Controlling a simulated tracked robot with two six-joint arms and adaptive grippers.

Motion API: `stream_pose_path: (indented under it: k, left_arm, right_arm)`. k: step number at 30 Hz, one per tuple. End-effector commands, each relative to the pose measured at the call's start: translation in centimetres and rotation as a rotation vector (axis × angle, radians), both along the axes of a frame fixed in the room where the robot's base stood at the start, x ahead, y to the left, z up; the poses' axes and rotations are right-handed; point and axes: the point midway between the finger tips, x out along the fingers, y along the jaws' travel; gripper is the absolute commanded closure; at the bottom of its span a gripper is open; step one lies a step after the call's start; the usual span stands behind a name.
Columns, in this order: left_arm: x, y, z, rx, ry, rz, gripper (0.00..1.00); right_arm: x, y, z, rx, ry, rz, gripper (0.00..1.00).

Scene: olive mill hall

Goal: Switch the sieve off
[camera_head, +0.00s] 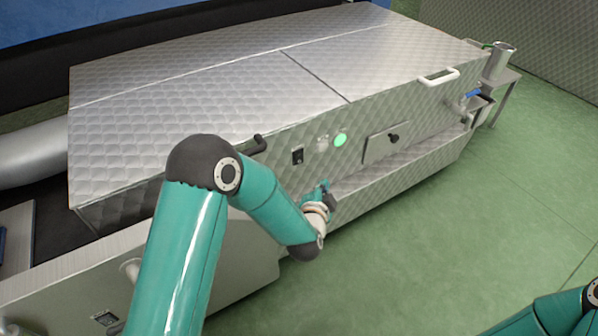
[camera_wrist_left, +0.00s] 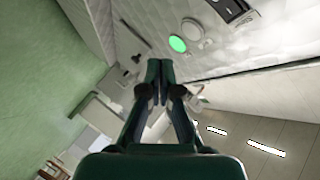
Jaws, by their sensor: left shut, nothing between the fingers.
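A large quilted-metal machine (camera_head: 240,105), which I take to be the sieve, stands across the head view. Its front carries a lit green round light or button (camera_head: 340,140), a pale round button (camera_head: 322,143) and a black switch (camera_head: 297,156). The wrist view also shows the green light (camera_wrist_left: 178,44), the pale button (camera_wrist_left: 192,29) and the black switch (camera_wrist_left: 228,10). My left gripper (camera_head: 325,187) is shut and empty, below these controls in the head view. Its fingertips (camera_wrist_left: 159,66) appear apart from the controls. My right gripper is out of view.
A white handle (camera_head: 438,77) is on the lid edge, a black handle (camera_head: 258,144) near my left elbow. A metal vessel (camera_head: 498,60) stands at the far end. Green floor (camera_head: 470,230) is clear.

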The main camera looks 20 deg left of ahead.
Motion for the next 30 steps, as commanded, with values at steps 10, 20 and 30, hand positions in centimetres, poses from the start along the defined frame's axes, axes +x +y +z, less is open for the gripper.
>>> stream_pose_path:
  k: [10,20,30]
  left_arm:
    - [0.1,0.2,0.1,-0.002,0.001,0.001,1.0]
    - [1.8,2.5,-0.4,-0.003,0.001,0.004,1.0]
    - [4.4,6.0,-1.0,-0.004,0.001,0.004,1.0]
  right_arm:
    - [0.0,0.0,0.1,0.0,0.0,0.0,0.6]
    - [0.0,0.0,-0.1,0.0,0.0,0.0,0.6]
    - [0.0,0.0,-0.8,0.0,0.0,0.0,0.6]
